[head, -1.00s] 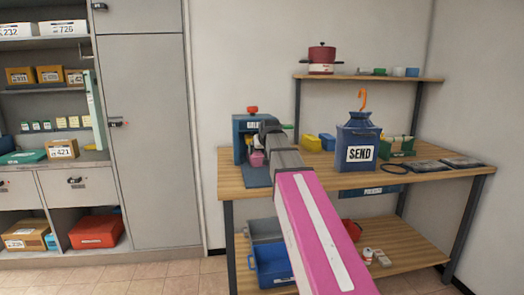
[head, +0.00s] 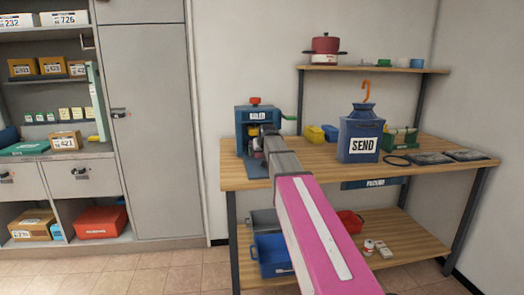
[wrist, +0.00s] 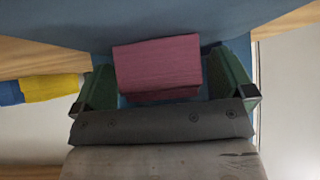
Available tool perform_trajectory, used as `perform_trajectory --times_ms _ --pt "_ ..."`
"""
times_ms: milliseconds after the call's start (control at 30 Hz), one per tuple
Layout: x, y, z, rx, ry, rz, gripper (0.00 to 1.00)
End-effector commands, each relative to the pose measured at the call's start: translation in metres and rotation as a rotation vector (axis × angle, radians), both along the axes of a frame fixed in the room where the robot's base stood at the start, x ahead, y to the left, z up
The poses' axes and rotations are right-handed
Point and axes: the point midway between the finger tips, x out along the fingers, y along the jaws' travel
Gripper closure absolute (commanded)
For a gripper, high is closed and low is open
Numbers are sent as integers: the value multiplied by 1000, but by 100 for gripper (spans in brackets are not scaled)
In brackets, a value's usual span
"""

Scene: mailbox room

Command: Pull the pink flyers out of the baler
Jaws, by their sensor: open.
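The baler (head: 257,117) is a dark blue box with a red knob on top and a green handle at its right, standing at the left end of the wooden table. The pink flyers (wrist: 158,66) show in the wrist view as a pink block on the baler's blue floor. My gripper (wrist: 167,88) is open, with one green finger on each side of the pink block. I cannot tell whether the fingers touch it. In the head view my arm hides most of the baler's opening and the flyers.
A blue SEND container (head: 360,136) with an orange hook stands on the table (head: 310,174) to the right. Yellow and blue boxes (head: 314,134) sit behind. A shelf (head: 385,70) holds a red pot (head: 326,46). A blue bin (head: 272,256) is below.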

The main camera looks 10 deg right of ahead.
Motion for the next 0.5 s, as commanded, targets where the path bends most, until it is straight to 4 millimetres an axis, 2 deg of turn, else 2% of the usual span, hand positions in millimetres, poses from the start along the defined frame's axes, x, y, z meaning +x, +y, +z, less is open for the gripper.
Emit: perform_trajectory --times_ms 267,467,500 --pt "0 0 -1 0 0 0 0" --pt "0 0 -1 0 0 0 62" --pt "0 0 -1 0 0 0 63"
